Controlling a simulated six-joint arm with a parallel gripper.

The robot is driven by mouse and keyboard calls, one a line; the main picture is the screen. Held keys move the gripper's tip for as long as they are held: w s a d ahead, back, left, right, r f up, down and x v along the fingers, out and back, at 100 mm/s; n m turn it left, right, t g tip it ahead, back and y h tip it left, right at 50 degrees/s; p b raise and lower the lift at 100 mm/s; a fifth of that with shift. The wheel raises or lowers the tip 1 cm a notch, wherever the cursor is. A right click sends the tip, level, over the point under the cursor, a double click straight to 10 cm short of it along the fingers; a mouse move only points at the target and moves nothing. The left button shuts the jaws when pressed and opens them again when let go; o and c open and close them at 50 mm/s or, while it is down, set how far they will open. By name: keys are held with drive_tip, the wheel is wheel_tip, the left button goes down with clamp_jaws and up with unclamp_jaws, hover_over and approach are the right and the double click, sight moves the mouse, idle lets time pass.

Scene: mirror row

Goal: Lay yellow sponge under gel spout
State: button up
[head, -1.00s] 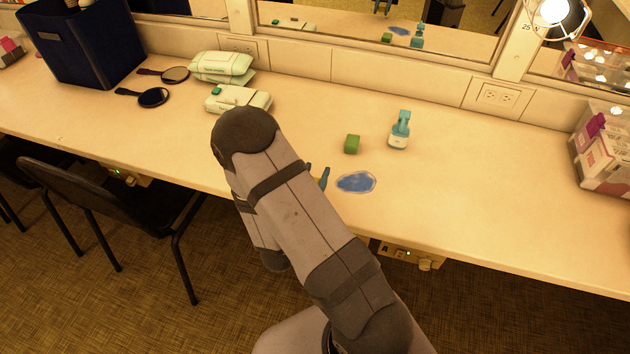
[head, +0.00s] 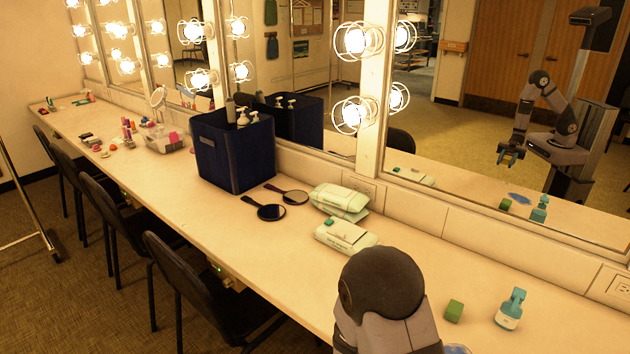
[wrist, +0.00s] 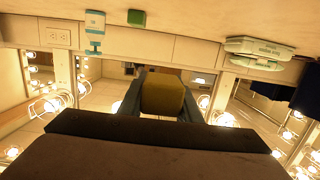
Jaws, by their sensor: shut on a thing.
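The yellow sponge (wrist: 162,98) is between the two fingers of my gripper (wrist: 163,82) in the wrist view. The gripper is shut on it and holds it off the counter. A teal and white pump bottle, the gel bottle (head: 510,309), stands upright on the counter at the lower right of the head view. It also shows at the top left of the wrist view (wrist: 95,32), where the picture is upside down. The sponge is apart from it. My arm hides the gripper directly in the head view; the mirror shows it small.
A green block (head: 454,310) sits left of the bottle. A blue patch (head: 456,348) lies at the bottom edge, partly hidden. Wipe packs (head: 344,235), hand mirrors (head: 271,212) and a dark blue bin (head: 233,152) stand farther left. The mirror wall bounds the counter's back.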

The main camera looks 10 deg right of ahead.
drive_tip(key=w+a+r+n+t+y+p, duration=0.1)
drive_tip(key=w+a+n+t+y, duration=0.15)
drive_tip(key=a+n+y, duration=0.45)
drive_tip(key=w+a+r+n+t+y+p, duration=0.1)
drive_tip(key=w+a+n+t+y, duration=0.3)
drive_tip(key=a, duration=0.6)
drive_tip(key=s+d+p, duration=0.1)
drive_tip(key=s+d+m+g+p, duration=0.1)
drive_tip(key=d, duration=0.1)
drive_tip(key=s+d+f+m+g+p, duration=0.1)
drive_tip(key=p, duration=0.1)
drive_tip(key=shift+s+d+f, duration=0.1)
drive_tip(key=shift+s+d, duration=0.1)
drive_tip(key=shift+d, duration=0.15)
